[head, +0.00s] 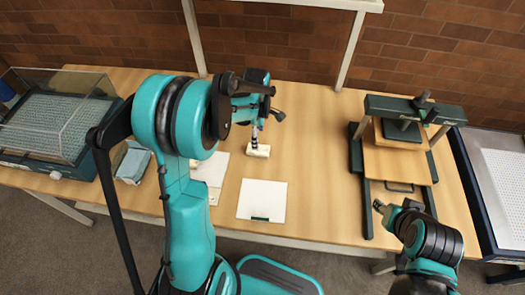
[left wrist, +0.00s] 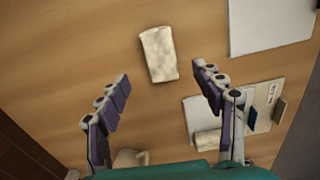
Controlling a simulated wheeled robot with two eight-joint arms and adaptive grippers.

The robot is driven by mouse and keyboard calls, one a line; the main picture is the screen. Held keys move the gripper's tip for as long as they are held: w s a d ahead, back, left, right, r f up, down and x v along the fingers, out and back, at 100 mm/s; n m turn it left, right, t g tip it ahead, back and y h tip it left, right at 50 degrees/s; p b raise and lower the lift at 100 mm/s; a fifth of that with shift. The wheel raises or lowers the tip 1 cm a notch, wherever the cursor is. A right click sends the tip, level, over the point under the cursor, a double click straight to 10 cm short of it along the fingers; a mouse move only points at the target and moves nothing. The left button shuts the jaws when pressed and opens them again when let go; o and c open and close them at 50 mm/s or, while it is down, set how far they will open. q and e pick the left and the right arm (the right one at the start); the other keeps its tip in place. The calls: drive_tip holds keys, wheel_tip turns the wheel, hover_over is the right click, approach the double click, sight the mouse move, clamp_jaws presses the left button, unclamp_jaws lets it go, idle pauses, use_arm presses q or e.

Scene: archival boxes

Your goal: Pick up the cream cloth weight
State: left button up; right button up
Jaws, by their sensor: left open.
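A cream cloth weight (head: 262,152), a small pale block, lies on the wooden table just below my left gripper (head: 257,136). In the left wrist view this mottled cream weight (left wrist: 158,54) lies just ahead of the open fingers of my left gripper (left wrist: 161,76), roughly centred between them. I see nothing held between the fingers. Another cream block (left wrist: 208,142) shows lower right in that view, partly behind the right finger, and a further pale one (left wrist: 130,158) at the bottom edge. My right gripper (head: 380,207) is small at the right; its opening is unclear.
A white sheet (head: 262,200) and other papers (head: 211,168) lie near the table's front edge. A pale blue stack (head: 133,163) and a glass-lidded case (head: 55,120) stand at left. A dark green press (head: 410,107) stands at right. Bare table lies right of the weight.

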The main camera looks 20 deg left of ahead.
sight(264, 152)
use_arm(q)
wheel_tip(264, 152, down, 8)
drive_tip(key=b, duration=0.3)
drive_tip(key=shift+r, duration=0.2)
clamp_jaws()
drive_tip(key=shift+r, duration=0.1)
